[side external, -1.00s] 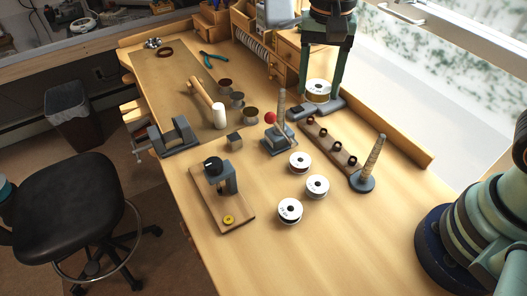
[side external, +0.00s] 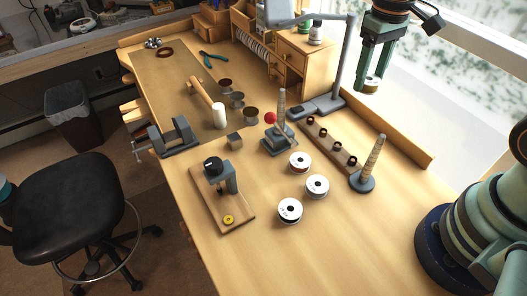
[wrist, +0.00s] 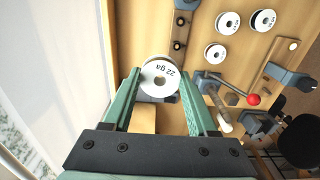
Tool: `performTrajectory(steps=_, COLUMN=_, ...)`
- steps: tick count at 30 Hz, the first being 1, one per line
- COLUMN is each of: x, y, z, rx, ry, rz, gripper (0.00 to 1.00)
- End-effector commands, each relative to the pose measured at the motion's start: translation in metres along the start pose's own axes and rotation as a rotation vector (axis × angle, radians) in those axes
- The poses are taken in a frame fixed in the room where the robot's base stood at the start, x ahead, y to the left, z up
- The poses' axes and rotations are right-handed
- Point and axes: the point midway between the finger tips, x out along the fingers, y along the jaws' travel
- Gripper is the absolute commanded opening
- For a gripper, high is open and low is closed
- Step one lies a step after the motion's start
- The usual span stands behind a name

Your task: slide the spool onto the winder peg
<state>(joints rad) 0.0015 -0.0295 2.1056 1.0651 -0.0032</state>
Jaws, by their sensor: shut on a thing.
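My gripper (side external: 371,78) is shut on a white-flanged spool (side external: 371,85), raised at the back right in front of the window. In the wrist view the spool (wrist: 160,73) sits between the green fingers, its flange marked "22 ga" and its central hole visible. A grey stand (side external: 279,143) with a red-knobbed crank and an upright, tapering peg (side external: 282,104) stands mid-bench; it looks like the winder. The spool is apart from this peg, up and to its right in the side view. The crank's red knob (wrist: 253,99) shows in the wrist view.
Three white spools (side external: 300,162) lie in front of the winder. A grey lamp (side external: 344,70) rises behind.

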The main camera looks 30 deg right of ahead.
Motion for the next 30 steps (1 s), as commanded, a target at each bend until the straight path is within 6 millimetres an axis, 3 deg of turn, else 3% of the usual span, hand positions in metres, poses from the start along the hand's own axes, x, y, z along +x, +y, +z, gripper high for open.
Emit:
performTrajectory(steps=11, x=-0.006, y=-0.001, z=-0.001, rx=0.001, ry=0.001, rz=0.0, gripper=0.03)
performTrajectory(steps=19, x=-0.055, y=-0.001, z=-0.001, rx=0.002, ry=0.006, rz=0.0, gripper=0.03)
performTrajectory(steps=30, x=-0.067, y=-0.059, z=-0.054, rx=-0.117, ry=-0.001, rz=0.0, gripper=0.03)
